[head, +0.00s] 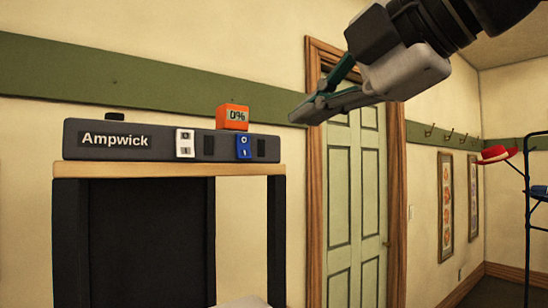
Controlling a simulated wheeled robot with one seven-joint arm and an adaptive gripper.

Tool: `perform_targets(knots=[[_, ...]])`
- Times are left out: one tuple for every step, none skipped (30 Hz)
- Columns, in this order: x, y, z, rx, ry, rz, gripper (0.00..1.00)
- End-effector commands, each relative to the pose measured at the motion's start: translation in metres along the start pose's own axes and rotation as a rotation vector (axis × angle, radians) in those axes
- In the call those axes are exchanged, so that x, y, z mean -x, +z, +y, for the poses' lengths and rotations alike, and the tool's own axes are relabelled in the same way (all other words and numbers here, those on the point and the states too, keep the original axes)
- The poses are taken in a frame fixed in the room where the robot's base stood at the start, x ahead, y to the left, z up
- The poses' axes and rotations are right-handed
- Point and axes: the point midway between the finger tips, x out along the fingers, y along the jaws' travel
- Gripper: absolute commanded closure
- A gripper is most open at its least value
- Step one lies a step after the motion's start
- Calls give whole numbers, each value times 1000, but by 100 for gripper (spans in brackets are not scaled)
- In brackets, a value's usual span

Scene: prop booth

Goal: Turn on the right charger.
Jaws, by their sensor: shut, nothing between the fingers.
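A dark charger unit (115,152) marked "Ampwick" stands on a wooden-topped stand in the head view. My gripper (298,116) is shut and empty. It appears up and to the right of the blue switch, apart from the unit, with its fingers pointing left and down.
The stand (167,171) has a light wooden top and dark legs. A pale green door (354,200) is in the wall behind. A dark rack (531,210) holding a red hat (497,154) stands at the far right.

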Motion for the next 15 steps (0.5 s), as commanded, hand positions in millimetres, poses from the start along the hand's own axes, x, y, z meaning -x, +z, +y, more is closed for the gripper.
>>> perform_targets(knots=[[0,0,0,1,0,0,100],[0,0,0,1,0,0,100],[0,0,0,0,0,0,100],[0,0,0,0,0,0,100],[0,0,0,0,0,0,100],[0,0,0,0,-1,0,100],[0,0,0,-1,-1,0,100],[0,0,0,-1,-1,0,100],[-1,0,0,-1,-2,0,100],[-3,0,0,-1,-2,0,100],[-4,0,0,-2,-3,0,100],[-8,0,-1,-2,-4,0,100],[-11,0,-1,-3,-5,1,100],[-15,0,-1,-4,-5,1,100],[-21,0,-1,-4,-6,0,100]])
